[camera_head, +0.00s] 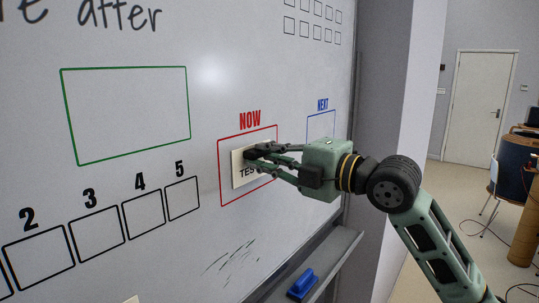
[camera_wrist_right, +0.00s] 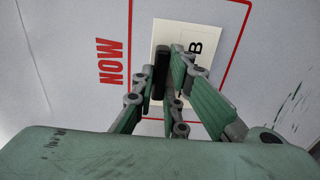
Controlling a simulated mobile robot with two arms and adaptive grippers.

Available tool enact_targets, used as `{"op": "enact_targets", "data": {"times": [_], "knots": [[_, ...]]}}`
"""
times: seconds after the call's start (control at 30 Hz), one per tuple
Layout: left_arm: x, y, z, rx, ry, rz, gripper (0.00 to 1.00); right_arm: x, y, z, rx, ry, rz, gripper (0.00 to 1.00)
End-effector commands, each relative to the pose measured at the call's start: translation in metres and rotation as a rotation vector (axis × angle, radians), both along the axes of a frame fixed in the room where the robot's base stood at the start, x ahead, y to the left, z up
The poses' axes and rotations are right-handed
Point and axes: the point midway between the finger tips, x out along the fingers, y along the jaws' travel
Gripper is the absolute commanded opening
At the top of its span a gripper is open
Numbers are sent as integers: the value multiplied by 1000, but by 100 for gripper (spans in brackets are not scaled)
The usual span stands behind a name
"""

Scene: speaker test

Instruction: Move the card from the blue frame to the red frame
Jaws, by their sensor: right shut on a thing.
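The cream card (camera_head: 239,174) with dark lettering, partly hidden by my fingers, is at the whiteboard inside the red frame (camera_head: 219,185) under the word NOW. It also shows in the right wrist view (camera_wrist_right: 206,32), within the red outline. My right gripper (camera_head: 262,154) is shut on a dark piece (camera_wrist_right: 161,62) on the card's face. Whether the card touches the board cannot be told for sure. The blue frame (camera_head: 322,113) under the word NEXT looks empty in its visible part; my right gripper hides its lower left. My left gripper is not in view.
The whiteboard (camera_head: 205,60) also bears a green frame (camera_head: 125,67) and a row of numbered black squares (camera_head: 102,229), all empty where visible. A tray (camera_head: 330,262) with a blue eraser (camera_head: 302,284) juts out below the board. A door (camera_head: 480,105) is far right.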

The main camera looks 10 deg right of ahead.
Motion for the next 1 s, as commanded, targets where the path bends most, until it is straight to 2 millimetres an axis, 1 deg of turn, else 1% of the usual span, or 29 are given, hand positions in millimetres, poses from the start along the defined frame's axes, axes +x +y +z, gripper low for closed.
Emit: {"op": "enact_targets", "data": {"times": [0.03,0.07,0.3,0.5,0.7,1.0], "knots": [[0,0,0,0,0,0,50,0,0,0,0,0,0,0],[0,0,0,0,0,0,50,0,0,0,0,0,0,14],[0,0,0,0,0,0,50,0,0,0,0,0,0,34],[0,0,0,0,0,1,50,0,0,0,0,0,0,34],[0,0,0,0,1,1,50,0,0,0,0,1,0,50],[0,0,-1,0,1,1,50,-1,-1,0,-1,1,0,50]]}}
